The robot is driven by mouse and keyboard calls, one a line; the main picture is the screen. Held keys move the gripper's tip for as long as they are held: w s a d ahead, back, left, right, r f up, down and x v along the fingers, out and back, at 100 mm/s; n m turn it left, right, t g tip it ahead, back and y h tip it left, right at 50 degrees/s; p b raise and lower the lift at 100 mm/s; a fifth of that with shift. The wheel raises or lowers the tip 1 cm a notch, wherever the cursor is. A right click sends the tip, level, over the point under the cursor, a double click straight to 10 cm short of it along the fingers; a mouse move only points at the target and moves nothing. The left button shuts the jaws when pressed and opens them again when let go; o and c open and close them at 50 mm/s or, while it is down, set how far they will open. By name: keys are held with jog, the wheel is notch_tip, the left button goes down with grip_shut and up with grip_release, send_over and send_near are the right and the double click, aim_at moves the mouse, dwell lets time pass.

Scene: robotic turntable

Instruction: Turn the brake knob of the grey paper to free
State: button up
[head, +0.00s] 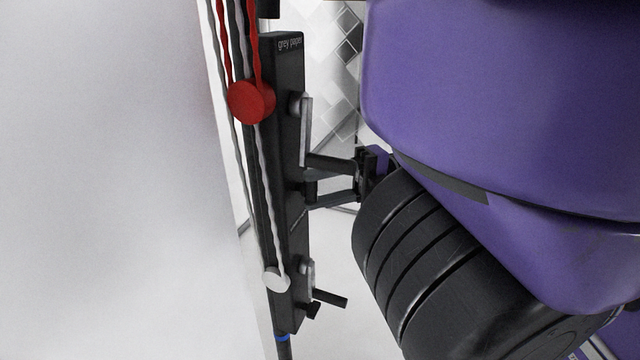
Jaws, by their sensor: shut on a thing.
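A long black housing (285,150) stands nearly upright in the head view, with a small "grey paper" label (290,43) at its top. Its upper unit has a metal crank (306,130) with a dark handle (328,162). Just below that is a small dark brake knob (310,187), partly hidden by my fingers. My gripper (316,190) reaches in from the right and is shut on this knob, one finger above it and one below. The knob's exact angle and any markings on it are too small to read.
A lower crank (311,276) with a dark handle (331,298) and its own knob (313,310) sit below my gripper. A red disc (251,101) and a white disc (277,279) carry twisted cords on the housing's left. A large pale surface (110,190) fills the left.

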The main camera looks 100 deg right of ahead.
dwell(0.4)
jog(key=o, duration=1.4)
jog(key=shift+b+v, duration=1.15)
jog(key=shift+v, duration=2.75)
